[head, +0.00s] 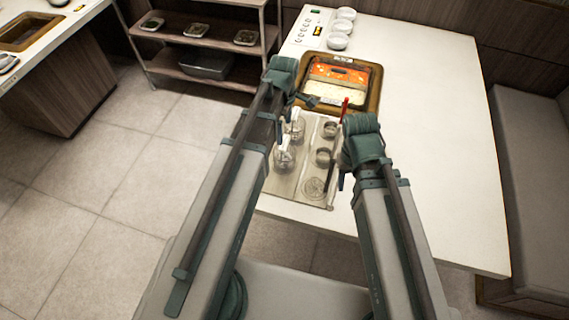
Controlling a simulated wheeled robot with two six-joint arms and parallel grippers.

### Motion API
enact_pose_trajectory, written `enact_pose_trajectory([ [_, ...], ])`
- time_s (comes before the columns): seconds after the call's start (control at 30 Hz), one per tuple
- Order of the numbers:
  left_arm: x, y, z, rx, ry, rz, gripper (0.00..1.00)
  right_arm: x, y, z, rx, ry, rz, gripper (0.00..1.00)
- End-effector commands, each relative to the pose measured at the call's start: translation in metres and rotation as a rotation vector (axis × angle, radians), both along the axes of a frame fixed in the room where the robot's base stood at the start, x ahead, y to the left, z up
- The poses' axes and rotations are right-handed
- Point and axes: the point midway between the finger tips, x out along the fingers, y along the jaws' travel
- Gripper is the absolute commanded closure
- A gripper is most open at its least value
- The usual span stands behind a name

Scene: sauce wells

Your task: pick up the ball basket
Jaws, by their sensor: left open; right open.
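Which is the ball basket I cannot tell for certain. My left gripper (295,114) is open above the left edge of the mat, close to the farther basket; contact is not clear. My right gripper (342,172) is open beside the mat's right edge, partly hidden by its own wrist. Neither gripper visibly holds anything.
White bowls (338,41) stand farther back. The table (432,120) is clear on the right.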

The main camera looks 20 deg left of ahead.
Motion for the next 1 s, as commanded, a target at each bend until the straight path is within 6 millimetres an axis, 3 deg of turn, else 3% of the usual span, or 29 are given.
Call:
enact_pose_trajectory([
  [0.37, -0.001, 0.000, -0.013, 0.000, 0.000, 0.000, 0.00, 0.000, 0.000, -0.013, 0.000, 0.000, 0.000, 0.50],
  [0.73, -0.003, -0.002, -0.056, 0.000, 0.000, 0.000, 0.00, 0.000, 0.000, -0.056, 0.000, 0.000, 0.000, 0.50],
  [1.0, -0.003, -0.002, -0.057, 0.000, 0.000, 0.000, 0.00, 0.000, 0.000, -0.057, 0.000, 0.000, 0.000, 0.50],
])
